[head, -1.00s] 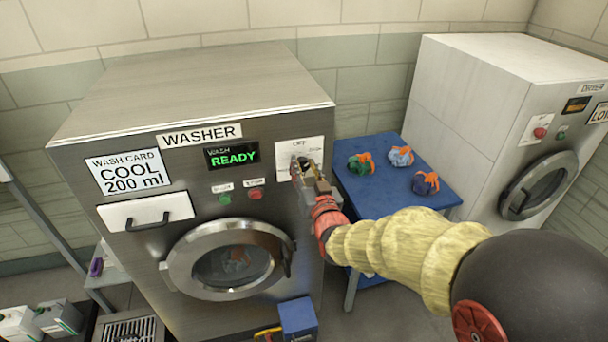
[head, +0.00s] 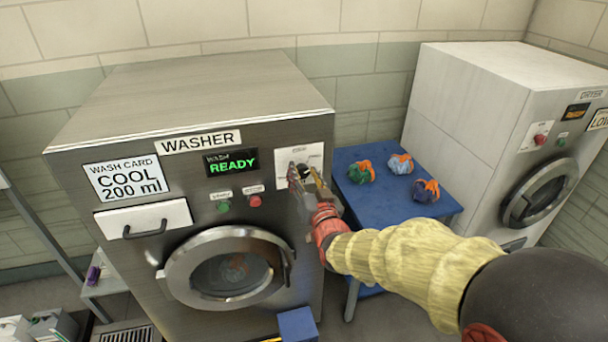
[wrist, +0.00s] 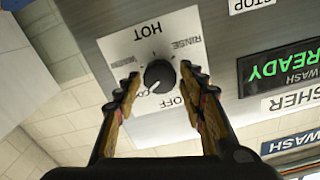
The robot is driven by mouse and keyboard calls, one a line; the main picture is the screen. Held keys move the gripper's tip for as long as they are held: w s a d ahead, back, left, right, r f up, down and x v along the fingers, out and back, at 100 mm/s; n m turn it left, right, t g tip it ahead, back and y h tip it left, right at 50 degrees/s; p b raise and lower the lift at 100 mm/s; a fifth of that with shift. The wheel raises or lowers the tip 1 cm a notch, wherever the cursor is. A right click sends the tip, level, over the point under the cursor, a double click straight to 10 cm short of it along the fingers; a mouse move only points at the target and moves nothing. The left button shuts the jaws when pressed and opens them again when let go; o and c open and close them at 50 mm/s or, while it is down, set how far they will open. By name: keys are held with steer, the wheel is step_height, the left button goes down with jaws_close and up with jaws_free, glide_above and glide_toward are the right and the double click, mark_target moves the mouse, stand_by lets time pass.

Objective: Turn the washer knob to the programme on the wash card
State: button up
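The washer (head: 190,95) stands at the left with its wash card (head: 126,178) reading COOL 200 ml. Its dark round knob (wrist: 159,75) sits on a white dial plate (wrist: 180,35), shown upside down in the wrist view. Labels HOT, WARM, RINSE and OFF are readable; the COOL label (wrist: 153,98) is partly hidden. A small light mark on the knob seems to face the COOL label, but is too small to be sure. My gripper (wrist: 159,77) is open, one finger on each side of the knob, with visible gaps. It also shows before the dial in the head view (head: 306,176).
The display (head: 232,162) reads READY. Green and red buttons (head: 240,203) sit left of the dial. A blue table (head: 380,205) with several cloth bundles stands between the washer and the dryer (head: 470,130). The washer's round door (head: 175,275) is shut below.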

steer(key=shift+o, duration=0.8)
steer(key=shift+s+r, duration=0.1)
steer(key=shift+s, duration=0.15)
steer(key=v, duration=1.1)
steer(key=shift+s, duration=0.25)
steer(key=shift+d, duration=0.15)
